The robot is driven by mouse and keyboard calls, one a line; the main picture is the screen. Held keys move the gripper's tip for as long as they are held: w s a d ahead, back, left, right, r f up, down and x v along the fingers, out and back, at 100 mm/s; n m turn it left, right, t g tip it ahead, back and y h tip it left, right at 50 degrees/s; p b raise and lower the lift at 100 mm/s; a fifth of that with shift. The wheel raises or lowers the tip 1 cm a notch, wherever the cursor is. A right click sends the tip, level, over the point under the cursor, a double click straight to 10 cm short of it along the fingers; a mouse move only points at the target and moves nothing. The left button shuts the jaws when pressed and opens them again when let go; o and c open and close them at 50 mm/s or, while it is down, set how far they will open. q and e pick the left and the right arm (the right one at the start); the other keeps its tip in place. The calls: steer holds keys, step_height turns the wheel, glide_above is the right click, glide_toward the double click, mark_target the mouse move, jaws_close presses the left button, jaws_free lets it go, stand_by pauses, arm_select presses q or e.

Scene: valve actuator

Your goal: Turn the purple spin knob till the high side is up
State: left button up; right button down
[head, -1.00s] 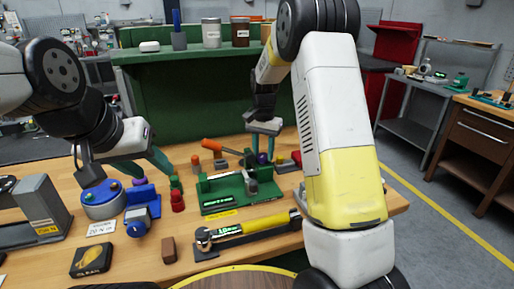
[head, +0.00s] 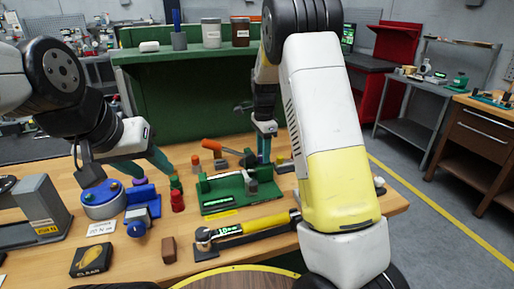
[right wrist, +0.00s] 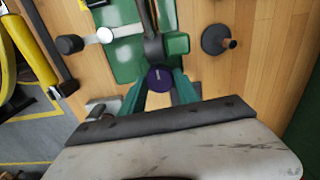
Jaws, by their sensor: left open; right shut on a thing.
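The purple spin knob (right wrist: 157,79) sits at the end of a dark shaft on the green fixture (head: 218,208) and shows as a round purple cap in the right wrist view. My right gripper (right wrist: 160,88) is shut on it, with a teal finger at each side. In the head view the right gripper (head: 264,153) stands behind the fixture and its fingers hide the knob. I cannot tell which side of the knob is high. My left gripper (head: 162,177) is open and empty, by the green and red pieces left of the fixture.
An orange-handled tool (head: 221,147) lies behind the fixture. A yellow torque wrench (head: 245,227) lies in front of it. A blue round base (head: 103,203), a red piece (head: 177,201) and a black box (head: 91,260) stand left. My right arm covers the bench's right side.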

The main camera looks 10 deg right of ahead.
steer(key=shift+w+r+m, duration=0.1)
steer(key=shift+m, duration=0.2)
stand_by(0.4)
steer(key=c, duration=0.9)
jaws_free()
step_height(320, 180, up, 7)
steer(key=shift+r, duration=0.35)
